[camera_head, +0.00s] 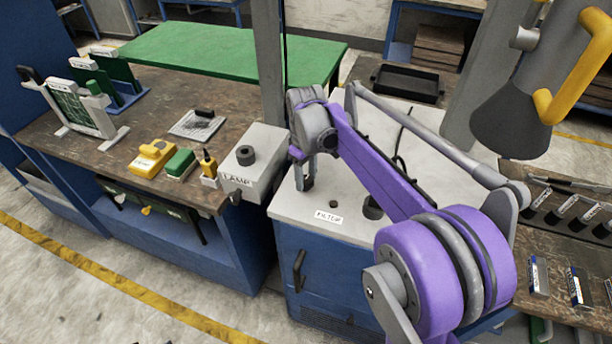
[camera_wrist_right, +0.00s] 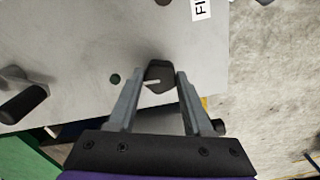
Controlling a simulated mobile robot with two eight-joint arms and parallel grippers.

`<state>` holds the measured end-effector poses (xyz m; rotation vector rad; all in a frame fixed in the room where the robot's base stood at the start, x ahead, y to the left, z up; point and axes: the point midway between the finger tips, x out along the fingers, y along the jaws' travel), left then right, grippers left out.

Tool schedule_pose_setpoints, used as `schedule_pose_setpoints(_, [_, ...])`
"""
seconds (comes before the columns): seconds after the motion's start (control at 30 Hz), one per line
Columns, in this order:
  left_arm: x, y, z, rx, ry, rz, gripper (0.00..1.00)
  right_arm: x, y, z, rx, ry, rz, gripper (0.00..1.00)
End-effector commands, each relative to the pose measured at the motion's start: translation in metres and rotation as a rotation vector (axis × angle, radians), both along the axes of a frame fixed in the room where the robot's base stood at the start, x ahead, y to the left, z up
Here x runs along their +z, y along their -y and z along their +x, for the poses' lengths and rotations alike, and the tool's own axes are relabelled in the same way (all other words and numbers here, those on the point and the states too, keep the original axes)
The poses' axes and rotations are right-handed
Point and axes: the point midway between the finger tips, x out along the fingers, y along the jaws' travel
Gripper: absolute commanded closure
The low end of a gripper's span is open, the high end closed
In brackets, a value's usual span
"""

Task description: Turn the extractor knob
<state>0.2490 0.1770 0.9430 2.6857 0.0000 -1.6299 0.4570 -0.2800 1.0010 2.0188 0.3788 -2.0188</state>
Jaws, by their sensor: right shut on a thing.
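The extractor knob (camera_wrist_right: 159,76) is dark with a pale line on its top, on the grey top of the cabinet labelled FILTER (camera_head: 329,216). My right gripper (camera_head: 308,182) reaches down to the cabinet top near its left edge. In the right wrist view, its two grey fingers (camera_wrist_right: 157,88) stand on either side of the knob and close on it. In the head view, the fingers hide most of the knob. My left gripper is out of view.
A grey LAMP box (camera_head: 250,165) with a black knob stands to the left on the wooden bench (camera_head: 130,160). A dark hood with yellow handle (camera_head: 520,105) hangs at upper right.

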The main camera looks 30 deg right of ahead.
Motion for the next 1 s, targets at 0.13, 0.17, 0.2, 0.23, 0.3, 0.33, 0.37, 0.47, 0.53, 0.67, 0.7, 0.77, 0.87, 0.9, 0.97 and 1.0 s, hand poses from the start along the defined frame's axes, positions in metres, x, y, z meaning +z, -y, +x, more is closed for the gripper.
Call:
schedule_pose_setpoints(0.13, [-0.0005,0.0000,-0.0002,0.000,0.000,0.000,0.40,0.0000,-0.0001,-0.0001,-0.094,0.000,0.000,1.00])
schedule_pose_setpoints(0.17, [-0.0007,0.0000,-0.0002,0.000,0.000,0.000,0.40,0.0000,-0.0001,-0.0001,-0.118,0.000,0.000,1.00])
schedule_pose_setpoints(0.2, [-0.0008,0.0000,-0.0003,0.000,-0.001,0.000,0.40,0.0000,-0.0001,-0.0001,-0.151,0.000,0.000,1.00])
schedule_pose_setpoints(0.23, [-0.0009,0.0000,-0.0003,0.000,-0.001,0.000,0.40,0.0000,0.0000,-0.0002,-0.178,0.000,0.000,1.00])
schedule_pose_setpoints(0.3, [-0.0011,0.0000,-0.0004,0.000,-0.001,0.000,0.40,0.0000,-0.0002,-0.0002,-0.243,0.000,0.000,1.00])
schedule_pose_setpoints(0.33, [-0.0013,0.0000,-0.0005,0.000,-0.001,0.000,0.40,0.0000,-0.0002,-0.0002,-0.271,0.000,0.000,1.00])
schedule_pose_setpoints(0.37, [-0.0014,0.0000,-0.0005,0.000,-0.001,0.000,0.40,0.0000,-0.0002,-0.0002,-0.300,0.000,0.000,1.00])
schedule_pose_setpoints(0.47, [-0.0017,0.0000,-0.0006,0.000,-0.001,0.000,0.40,0.0000,-0.0003,-0.0002,-0.396,0.000,0.000,1.00])
schedule_pose_setpoints(0.53, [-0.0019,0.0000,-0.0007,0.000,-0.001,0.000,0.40,0.0000,-0.0003,-0.0002,-0.462,0.000,0.000,1.00])
schedule_pose_setpoints(0.67, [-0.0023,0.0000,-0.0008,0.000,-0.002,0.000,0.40,0.0000,-0.0006,-0.0002,-0.586,0.000,0.000,1.00])
schedule_pose_setpoints(0.7, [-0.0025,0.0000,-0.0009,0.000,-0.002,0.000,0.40,0.0000,-0.0006,-0.0002,-0.623,0.000,0.000,1.00])
schedule_pose_setpoints(0.77, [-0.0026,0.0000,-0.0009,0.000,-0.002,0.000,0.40,0.0000,-0.0006,-0.0002,-0.680,0.000,0.000,1.00])
schedule_pose_setpoints(0.87, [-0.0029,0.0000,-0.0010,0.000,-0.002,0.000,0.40,0.0000,-0.0007,-0.0002,-0.775,-0.001,0.000,1.00])
schedule_pose_setpoints(0.9, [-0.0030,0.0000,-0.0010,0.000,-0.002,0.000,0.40,0.0000,-0.0007,-0.0002,-0.813,-0.001,0.000,1.00])
schedule_pose_setpoints(0.97, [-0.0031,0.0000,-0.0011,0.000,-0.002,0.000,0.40,0.0000,-0.0008,-0.0002,-0.870,-0.001,0.000,1.00])
schedule_pose_setpoints(1.0, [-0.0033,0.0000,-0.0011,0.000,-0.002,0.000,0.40,0.0000,-0.0008,-0.0001,-0.908,-0.001,0.000,1.00])
